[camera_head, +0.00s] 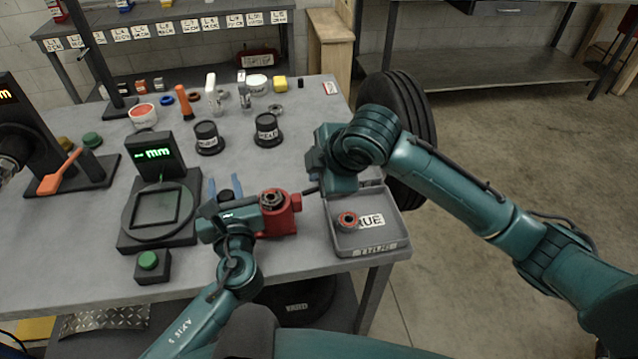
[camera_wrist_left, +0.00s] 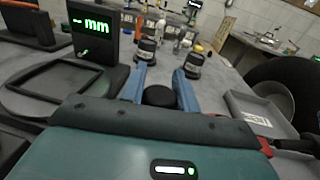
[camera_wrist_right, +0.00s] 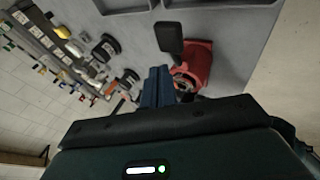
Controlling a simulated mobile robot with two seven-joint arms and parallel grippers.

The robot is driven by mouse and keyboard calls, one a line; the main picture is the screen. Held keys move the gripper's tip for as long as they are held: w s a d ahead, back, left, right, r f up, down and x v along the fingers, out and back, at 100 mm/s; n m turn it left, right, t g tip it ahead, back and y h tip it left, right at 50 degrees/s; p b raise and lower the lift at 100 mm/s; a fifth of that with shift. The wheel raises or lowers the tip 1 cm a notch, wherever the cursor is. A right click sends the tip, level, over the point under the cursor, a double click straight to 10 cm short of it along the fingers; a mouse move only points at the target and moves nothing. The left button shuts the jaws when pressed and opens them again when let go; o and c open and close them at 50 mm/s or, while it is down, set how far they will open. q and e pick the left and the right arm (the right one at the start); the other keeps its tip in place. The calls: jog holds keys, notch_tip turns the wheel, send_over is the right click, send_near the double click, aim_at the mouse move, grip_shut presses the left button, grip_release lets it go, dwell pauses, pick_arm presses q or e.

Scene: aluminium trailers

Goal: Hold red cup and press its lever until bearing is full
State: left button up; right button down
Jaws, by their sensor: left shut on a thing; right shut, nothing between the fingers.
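The red cup (camera_head: 282,220) stands at the table's front edge, with a metal bearing (camera_head: 271,199) on top. It shows in the right wrist view (camera_wrist_right: 197,66). A dark lever (camera_head: 309,190) sticks out of it to the right, ending in a black paddle (camera_wrist_right: 170,37). My left gripper (camera_head: 225,192) is beside the cup's left side. Its blue fingers (camera_wrist_left: 160,88) are shut around a black round knob (camera_wrist_left: 158,96). My right gripper (camera_wrist_right: 157,87) is shut and empty, its blue fingertips close to the lever and cup. Contact with the lever cannot be told.
A measuring device (camera_head: 157,160) and a green button (camera_head: 148,261) stand left. Two black labelled pots (camera_head: 207,138) are behind. A tyre (camera_head: 400,110) stands beyond the table's right edge.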

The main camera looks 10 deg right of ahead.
jog(key=r, duration=0.1)
jog(key=a+r, duration=0.1)
jog(key=r, duration=0.2)
jog(key=shift+a+r, duration=0.25)
jog(key=shift+r, duration=0.15)
pick_arm(q)
jog(key=o, duration=1.2)
